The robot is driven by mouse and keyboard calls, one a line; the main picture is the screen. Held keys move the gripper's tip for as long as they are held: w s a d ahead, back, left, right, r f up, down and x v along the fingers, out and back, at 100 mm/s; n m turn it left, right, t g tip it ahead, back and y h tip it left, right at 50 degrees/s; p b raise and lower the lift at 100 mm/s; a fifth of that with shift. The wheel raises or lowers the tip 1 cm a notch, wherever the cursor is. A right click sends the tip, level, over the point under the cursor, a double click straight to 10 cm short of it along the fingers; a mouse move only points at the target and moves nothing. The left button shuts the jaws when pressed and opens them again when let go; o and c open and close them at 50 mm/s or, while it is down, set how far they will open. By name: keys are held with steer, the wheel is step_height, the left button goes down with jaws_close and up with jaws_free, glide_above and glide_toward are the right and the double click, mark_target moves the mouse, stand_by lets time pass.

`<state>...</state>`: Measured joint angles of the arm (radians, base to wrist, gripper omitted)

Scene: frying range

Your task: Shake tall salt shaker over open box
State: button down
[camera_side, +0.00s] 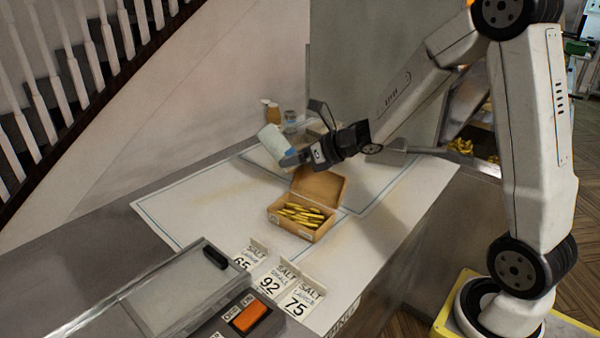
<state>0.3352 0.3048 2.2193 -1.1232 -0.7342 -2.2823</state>
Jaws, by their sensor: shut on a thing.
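My gripper (292,157) is shut on the tall salt shaker (272,142), a pale whitish cylinder. The shaker is tilted, in the air above and behind the open box, a little to its left. Its holes cannot be made out. The open box (290,226) is brown cardboard with its lid raised at the back. Several yellow fries lie inside it. The box stands on the white mat, below my gripper and apart from it.
The white mat (185,215) has blue outlines. Several salt label cards (300,293) stand at the front, beside a device with an orange switch (249,316). Small jars (272,113) stand at the back near the wall. The mat left of the box is clear.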

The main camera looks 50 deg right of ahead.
steer(key=shift+s+d+n, duration=0.15)
steer(key=shift+d+n, duration=0.2)
steer(key=shift+n, duration=0.85)
steer(key=shift+f, duration=2.5)
steer(key=shift+r, duration=0.1)
